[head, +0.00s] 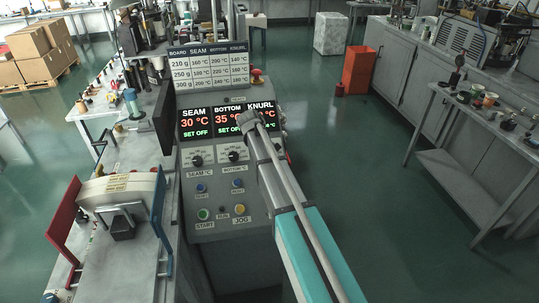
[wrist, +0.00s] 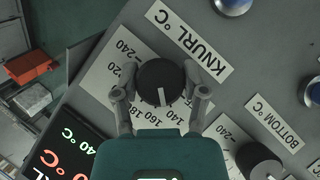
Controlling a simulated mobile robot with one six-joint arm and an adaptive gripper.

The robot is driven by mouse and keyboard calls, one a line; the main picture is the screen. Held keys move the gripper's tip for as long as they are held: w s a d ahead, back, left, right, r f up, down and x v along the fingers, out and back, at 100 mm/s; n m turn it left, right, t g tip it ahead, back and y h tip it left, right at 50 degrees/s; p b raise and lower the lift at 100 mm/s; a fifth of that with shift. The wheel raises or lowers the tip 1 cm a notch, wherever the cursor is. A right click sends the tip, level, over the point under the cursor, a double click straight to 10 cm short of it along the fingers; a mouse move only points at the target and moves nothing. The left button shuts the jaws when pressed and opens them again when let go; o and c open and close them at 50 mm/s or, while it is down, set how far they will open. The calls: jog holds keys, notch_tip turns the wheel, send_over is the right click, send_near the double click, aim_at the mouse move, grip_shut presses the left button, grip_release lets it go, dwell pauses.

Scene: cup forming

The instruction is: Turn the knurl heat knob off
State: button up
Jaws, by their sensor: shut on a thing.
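The knurl knob (wrist: 155,75) is black and round with a white pointer line, on a printed dial plate in the wrist view. The pointer faces the printed numbers near 140 and 160. My gripper (wrist: 161,84) is shut on this knob, one finger on each side. In the head view my arm hides the knob and part of the KNURL display (head: 262,107). A green set line ending in 40 °C (wrist: 68,152) shows in the wrist view. The SEAM (head: 195,122) and BOTTOM (head: 227,118) displays read SET OFF.
The bottom knob (wrist: 258,160) sits close beside the knurl knob; the seam knob (head: 197,160) is further left. Blue buttons and START and JOG buttons (head: 204,214) are lower on the panel. A temperature chart (head: 209,68) stands above the displays.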

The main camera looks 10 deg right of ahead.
jog(key=n+t+h+b, duration=0.1)
jog(key=n, duration=0.1)
jog(key=n+t+h+b, duration=0.1)
jog(key=n, duration=0.1)
jog(key=shift+s+f, duration=0.15)
jog(key=shift+n+t+h+b, duration=0.3)
jog(key=shift+n+t+b, duration=0.4)
jog(key=shift+n, duration=0.7)
jog(key=o, duration=1.2)
jog(key=shift+w, duration=0.2)
jog(key=shift+c, duration=0.2)
